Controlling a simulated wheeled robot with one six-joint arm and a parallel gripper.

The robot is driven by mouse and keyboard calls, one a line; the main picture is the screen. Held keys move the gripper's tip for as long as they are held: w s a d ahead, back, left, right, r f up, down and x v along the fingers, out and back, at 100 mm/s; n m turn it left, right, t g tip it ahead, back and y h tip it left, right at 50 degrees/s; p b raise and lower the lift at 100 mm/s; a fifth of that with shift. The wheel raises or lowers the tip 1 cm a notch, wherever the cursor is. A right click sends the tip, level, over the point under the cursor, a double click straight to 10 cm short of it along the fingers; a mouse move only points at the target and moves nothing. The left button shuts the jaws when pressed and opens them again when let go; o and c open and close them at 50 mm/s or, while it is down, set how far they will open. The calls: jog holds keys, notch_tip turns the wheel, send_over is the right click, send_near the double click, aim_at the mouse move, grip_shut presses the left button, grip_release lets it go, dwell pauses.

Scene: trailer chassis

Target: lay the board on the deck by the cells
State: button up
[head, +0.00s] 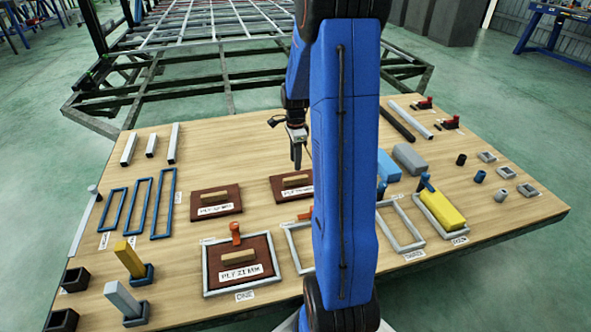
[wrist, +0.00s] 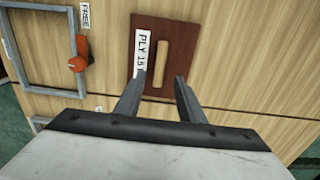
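A brown board (head: 283,197) with a light wooden handle lies flat on the deck, partly hidden behind my arm. In the wrist view this board (wrist: 147,28) bears a white label that begins "PLY 15". My gripper (head: 296,168) hangs above it, fingers down. In the wrist view my gripper (wrist: 160,82) is open, with the handle's near end between and just beyond its fingertips. A second brown board (head: 196,211) lies to the left. A third board (head: 258,249) lies inside the grey-framed cell (head: 206,277) labelled "ONE". More cells stand to its right, partly behind my arm.
An orange clamp (head: 235,233) stands at cell one; another (wrist: 78,62) sits on a neighbouring cell's frame. A yellow block (head: 442,211) lies in a right-hand cell. Blue frames (head: 163,205) and upright posts occupy the left. Bare deck (head: 235,155) lies behind the boards.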

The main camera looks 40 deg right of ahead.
jog(key=s+a+r+n+t, duration=0.1)
jog(key=s+a+r+n, duration=0.45)
jog(key=a+r, duration=0.3)
jog(key=s+a+r+n+t, duration=0.1)
jog(key=s+a+r+n, duration=0.3)
jog(key=a+r+n, duration=0.35)
jog(key=s+a+r+n+t, duration=0.2)
jog(key=s+a+r+n, duration=0.1)
jog(key=s+a+n, duration=0.7)
jog(key=shift+s+a+r+t, duration=0.3)
jog(key=shift+s+a, duration=1.25)
jog(key=shift+s, duration=1.6)
jog(key=shift+f, duration=0.1)
